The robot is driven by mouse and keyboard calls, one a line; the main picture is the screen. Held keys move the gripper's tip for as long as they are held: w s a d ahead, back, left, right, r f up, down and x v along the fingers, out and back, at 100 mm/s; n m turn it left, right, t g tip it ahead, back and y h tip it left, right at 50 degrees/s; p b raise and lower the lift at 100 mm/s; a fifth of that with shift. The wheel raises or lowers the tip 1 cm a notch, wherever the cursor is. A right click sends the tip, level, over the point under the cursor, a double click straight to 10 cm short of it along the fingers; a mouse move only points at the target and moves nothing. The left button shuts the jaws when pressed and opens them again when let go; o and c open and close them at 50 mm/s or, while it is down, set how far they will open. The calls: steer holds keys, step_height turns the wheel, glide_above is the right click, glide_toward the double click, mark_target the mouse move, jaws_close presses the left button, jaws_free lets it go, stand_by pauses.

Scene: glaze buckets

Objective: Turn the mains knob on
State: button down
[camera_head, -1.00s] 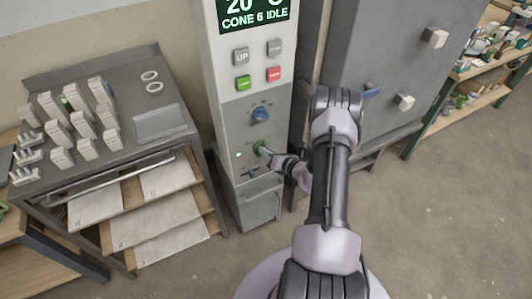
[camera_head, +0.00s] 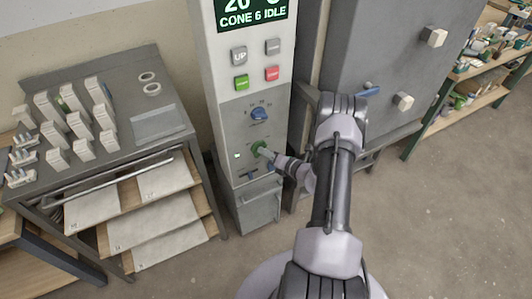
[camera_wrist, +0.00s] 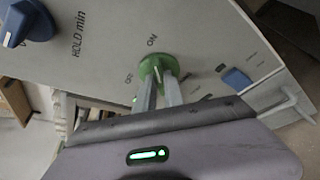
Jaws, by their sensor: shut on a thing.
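The green mains knob (camera_head: 258,147) is on the lower front of the grey control panel (camera_head: 232,128). In the wrist view the knob (camera_wrist: 156,64) has the words ON and OFF printed beside it. My gripper (camera_head: 269,152) is at the knob, and its two fingers (camera_wrist: 159,88) are shut on it. The fingers hide part of the knob, so I cannot tell exactly where it points. A small green light (camera_head: 238,155) glows left of the knob.
A blue dial (camera_head: 259,114) sits above the knob, and a blue switch (camera_wrist: 236,79) also shows in the wrist view. The display (camera_head: 252,12) reads "CONE 6 IDLE". A metal table (camera_head: 100,135) stands left; the kiln (camera_head: 385,60) stands right.

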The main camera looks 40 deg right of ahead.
steer(key=c, duration=1.4)
jaws_free()
steer(key=shift+c, duration=0.2)
steer(key=a+p+v, duration=0.1)
steer(key=p+v, duration=0.3)
steer(key=v, duration=1.3)
steer(key=shift+d+r, duration=0.15)
steer(key=shift+d, duration=0.35)
steer(key=shift+s, duration=0.15)
